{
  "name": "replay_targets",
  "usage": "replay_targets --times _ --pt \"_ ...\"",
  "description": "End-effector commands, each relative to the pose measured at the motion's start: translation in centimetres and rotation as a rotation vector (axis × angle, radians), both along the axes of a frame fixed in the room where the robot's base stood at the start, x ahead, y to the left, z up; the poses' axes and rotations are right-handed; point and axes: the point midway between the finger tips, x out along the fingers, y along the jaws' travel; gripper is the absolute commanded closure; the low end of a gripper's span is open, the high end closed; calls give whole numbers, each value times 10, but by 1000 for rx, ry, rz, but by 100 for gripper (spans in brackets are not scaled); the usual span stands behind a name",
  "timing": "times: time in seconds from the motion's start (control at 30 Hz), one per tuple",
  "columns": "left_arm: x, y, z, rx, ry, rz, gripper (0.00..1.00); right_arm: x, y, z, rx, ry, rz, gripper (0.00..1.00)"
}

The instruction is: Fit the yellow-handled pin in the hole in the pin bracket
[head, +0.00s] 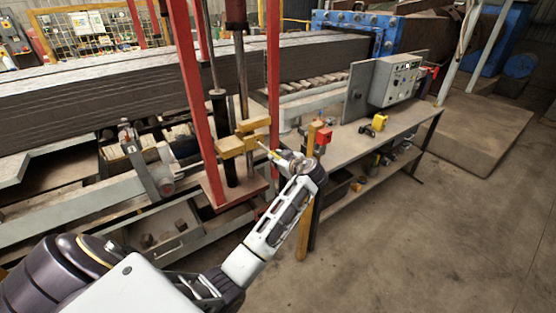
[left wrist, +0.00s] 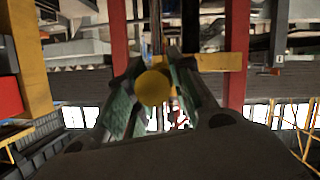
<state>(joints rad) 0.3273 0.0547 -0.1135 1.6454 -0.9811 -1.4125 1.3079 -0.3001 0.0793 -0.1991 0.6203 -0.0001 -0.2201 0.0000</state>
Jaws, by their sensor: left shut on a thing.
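The yellow-handled pin shows in the left wrist view as a round yellow handle end (left wrist: 153,88) between my left gripper's two fingers. My left gripper (head: 278,156) is shut on it. In the head view, the pin's thin tip (head: 263,147) points left toward the yellow pin bracket (head: 232,148), which is mounted by the red uprights. The tip looks close to the bracket; I cannot tell whether they touch. In the left wrist view the bracket (left wrist: 218,62) is a yellow bar beyond the fingers. The hole is not clearly visible. My right gripper is not in view.
Red uprights (head: 273,75) stand close around the bracket. A yellow post (head: 304,225) stands right beside my left wrist. A workbench (head: 385,135) with a grey control box (head: 396,80) and a yellow tool (head: 379,122) is to the right. The floor at lower right is clear.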

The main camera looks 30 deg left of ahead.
Motion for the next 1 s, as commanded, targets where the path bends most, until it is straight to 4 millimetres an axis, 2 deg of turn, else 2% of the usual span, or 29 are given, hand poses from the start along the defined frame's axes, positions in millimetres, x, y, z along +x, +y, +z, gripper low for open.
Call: replay_targets --times 0.4,1.0 --pt "1 3 0 0 -1 1 100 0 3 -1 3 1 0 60" --pt "4 9 0 1 -2 1 100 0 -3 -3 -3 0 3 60"
